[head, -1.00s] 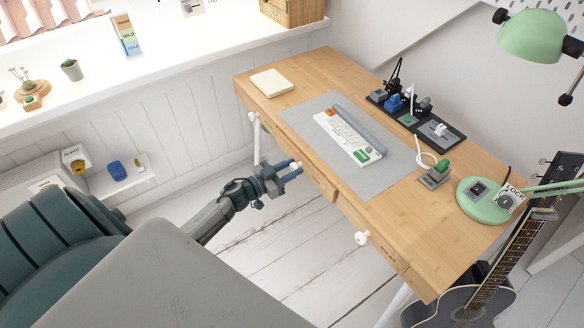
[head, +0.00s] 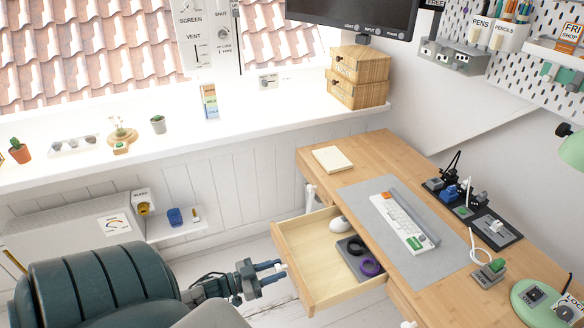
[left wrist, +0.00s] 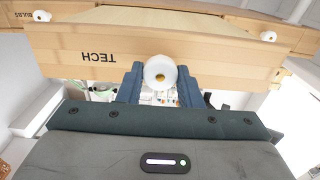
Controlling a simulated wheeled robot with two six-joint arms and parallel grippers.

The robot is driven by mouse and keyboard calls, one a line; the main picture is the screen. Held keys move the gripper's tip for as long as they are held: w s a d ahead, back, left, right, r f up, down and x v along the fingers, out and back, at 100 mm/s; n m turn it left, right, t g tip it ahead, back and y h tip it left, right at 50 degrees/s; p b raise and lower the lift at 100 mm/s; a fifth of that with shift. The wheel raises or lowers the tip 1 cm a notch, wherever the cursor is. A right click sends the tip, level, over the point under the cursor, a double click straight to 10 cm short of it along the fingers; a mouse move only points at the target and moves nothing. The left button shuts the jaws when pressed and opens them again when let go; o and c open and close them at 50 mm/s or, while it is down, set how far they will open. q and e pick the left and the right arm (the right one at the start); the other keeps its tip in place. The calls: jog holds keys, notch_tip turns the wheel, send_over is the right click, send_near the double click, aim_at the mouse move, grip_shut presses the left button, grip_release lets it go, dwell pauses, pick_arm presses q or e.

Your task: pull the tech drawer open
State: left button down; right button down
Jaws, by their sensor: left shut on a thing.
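The tech drawer (head: 312,262) stands pulled out from the desk in the head view, its pale wooden inside showing. Its front, lettered TECH, shows upside down in the left wrist view (left wrist: 210,62). The round white knob (left wrist: 160,72) sits between the blue fingers of my left gripper (left wrist: 160,84). In the head view my left gripper (head: 276,272) is at the drawer's front, shut on the knob, which is mostly hidden there. My right gripper is in neither view.
A white mouse (head: 340,225) and a grey tray (head: 352,250) with dark and purple coils lie in the drawer. The desk top (head: 355,172) holds a notepad (head: 332,159), a keyboard (head: 404,220) and small devices. Floor is free left of the drawer.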

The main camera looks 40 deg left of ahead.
pick_arm(q)
jog(key=shift+v, duration=1.25)
jog(key=c, duration=1)
grip_release()
jog(key=shift+c, duration=0.2)
jog(key=v, duration=1.1)
jog(key=shift+b, duration=0.35)
jog(key=shift+w+f, duration=0.1)
